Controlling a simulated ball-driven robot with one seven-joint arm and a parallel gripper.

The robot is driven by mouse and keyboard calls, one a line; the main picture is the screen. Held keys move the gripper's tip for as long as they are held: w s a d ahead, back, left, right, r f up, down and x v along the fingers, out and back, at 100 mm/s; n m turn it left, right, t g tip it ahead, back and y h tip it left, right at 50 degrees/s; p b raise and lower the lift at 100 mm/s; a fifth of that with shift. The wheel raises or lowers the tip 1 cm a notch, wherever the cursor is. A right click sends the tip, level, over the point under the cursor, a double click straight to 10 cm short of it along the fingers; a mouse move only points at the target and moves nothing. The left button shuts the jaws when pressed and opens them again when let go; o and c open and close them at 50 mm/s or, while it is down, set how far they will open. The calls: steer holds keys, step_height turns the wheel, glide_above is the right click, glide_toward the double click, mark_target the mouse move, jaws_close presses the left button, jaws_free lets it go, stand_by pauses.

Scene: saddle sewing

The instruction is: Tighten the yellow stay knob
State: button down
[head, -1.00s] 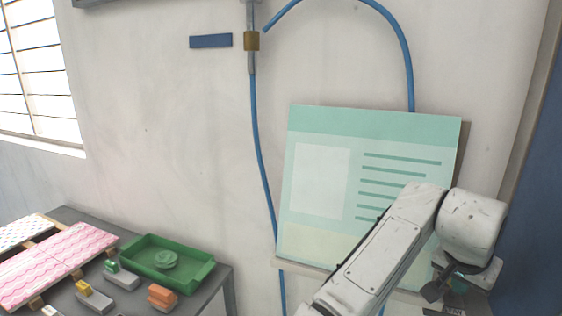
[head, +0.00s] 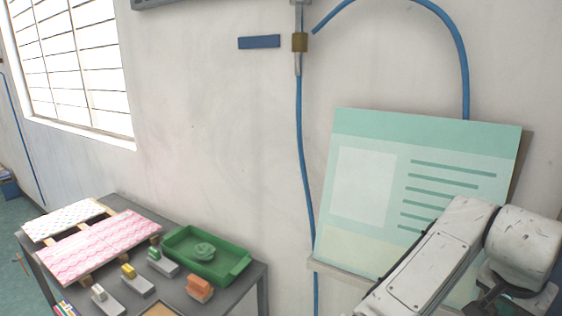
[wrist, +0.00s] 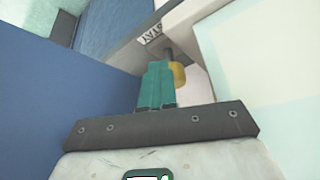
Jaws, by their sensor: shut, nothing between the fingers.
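The yellow stay knob (wrist: 178,73) shows in the wrist view, just beyond and to the right of my fingertips, partly hidden by them. A dark stem meets it from above, under a pale panel with a printed label (wrist: 152,36) that seems to read STAY upside down. My gripper (wrist: 157,68) has its teal fingers together with nothing between them. I cannot tell if the fingers touch the knob. In the head view my arm reaches to the lower right, and the knob is not visible there.
In the wrist view a blue surface (wrist: 60,85) fills the left and a pale board (wrist: 270,50) the right, close to the fingers. In the head view a mint poster board (head: 375,205) stands behind my arm. A grey table (head: 225,298) with a green tray (head: 178,258) is at lower left.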

steer(key=shift+w+a+r+p, duration=0.1)
steer(key=shift+w+a+p, duration=0.3)
steer(key=shift+w+p, duration=0.3)
steer(key=shift+w+a+p, duration=0.1)
steer(key=shift+w+p, duration=0.2)
steer(key=shift+w, duration=0.15)
steer(key=shift+a, duration=0.3)
stand_by(0.4)
step_height(320, 180, up, 6)
steer(key=p, duration=0.5)
steer(key=shift+a, duration=0.1)
